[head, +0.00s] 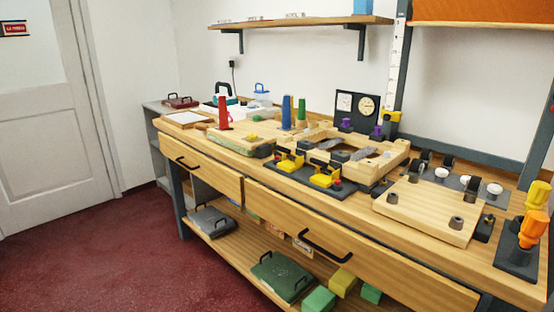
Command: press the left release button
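Neither of my grippers is in view.
The wooden counter (225,155) is crowded. A wooden frame (388,161) stands behind the dark base, and a light wooden board (422,206) lies to the right. Red, blue and green cones stand to the left. A long drawer (375,262) is below, and open red floor (90,235) lies left.

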